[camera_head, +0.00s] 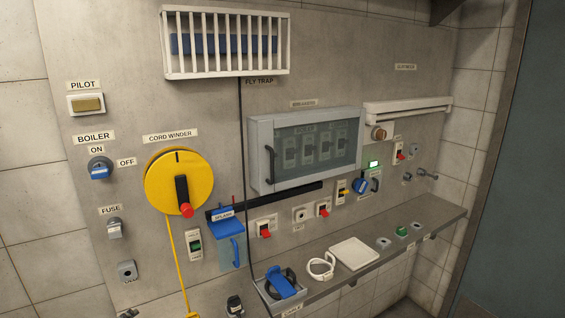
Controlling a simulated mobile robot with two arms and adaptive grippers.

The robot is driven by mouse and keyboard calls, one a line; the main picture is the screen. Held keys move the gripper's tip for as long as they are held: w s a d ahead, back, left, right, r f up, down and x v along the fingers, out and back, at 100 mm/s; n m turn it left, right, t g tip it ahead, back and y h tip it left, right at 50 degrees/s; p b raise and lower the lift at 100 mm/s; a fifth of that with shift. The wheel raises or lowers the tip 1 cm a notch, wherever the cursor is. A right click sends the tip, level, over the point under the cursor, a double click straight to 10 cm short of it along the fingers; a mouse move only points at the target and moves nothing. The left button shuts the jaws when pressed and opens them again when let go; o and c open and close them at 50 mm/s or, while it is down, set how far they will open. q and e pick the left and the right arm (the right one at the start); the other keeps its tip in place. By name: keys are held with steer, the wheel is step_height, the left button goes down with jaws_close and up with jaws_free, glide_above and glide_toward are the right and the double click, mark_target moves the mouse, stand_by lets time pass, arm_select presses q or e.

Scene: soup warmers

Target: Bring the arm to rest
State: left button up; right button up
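Neither of my grippers nor any part of my arms can be made out in the head view. The view shows a grey wall panel (330,40) with labelled controls and a narrow grey shelf (415,232) below its right part. A blue boiler knob (99,170) sits between the ON and OFF labels.
A grey breaker box (262,150) with a clear front juts from the wall. A white fly trap cage (170,45) is above. A white tray (353,253), a white looped item (321,266) and a blue-handled item (281,281) are on the shelf. A blue splash guard (226,229) sticks out.

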arm_select(q)
steer(key=s+d+f+n+g+h, duration=0.1)
steer(key=s+d+f+n+g, duration=0.25)
steer(key=s+f, duration=0.35)
steer(key=s+d+f+n+g, duration=0.2)
steer(key=s+d+f, duration=0.2)
steer(key=s, duration=0.6)
steer(key=s+d+f+n+g+h, duration=0.1)
steer(key=s+d+f+n+g, duration=0.2)
steer(key=s+f, duration=0.4)
step_height(320, 180, down, 30)
steer(key=s+d+b, duration=0.1)
steer(key=s+b, duration=0.2)
steer(key=b, duration=0.1)
steer(key=s+a+f+m+g+b, duration=0.1)
steer(key=s+a+f+b, duration=0.2)
steer(key=s+f, duration=1.3)
steer(key=shift+f, duration=0.95)
steer(key=shift+s+g, duration=0.1)
steer(key=shift+g, duration=0.15)
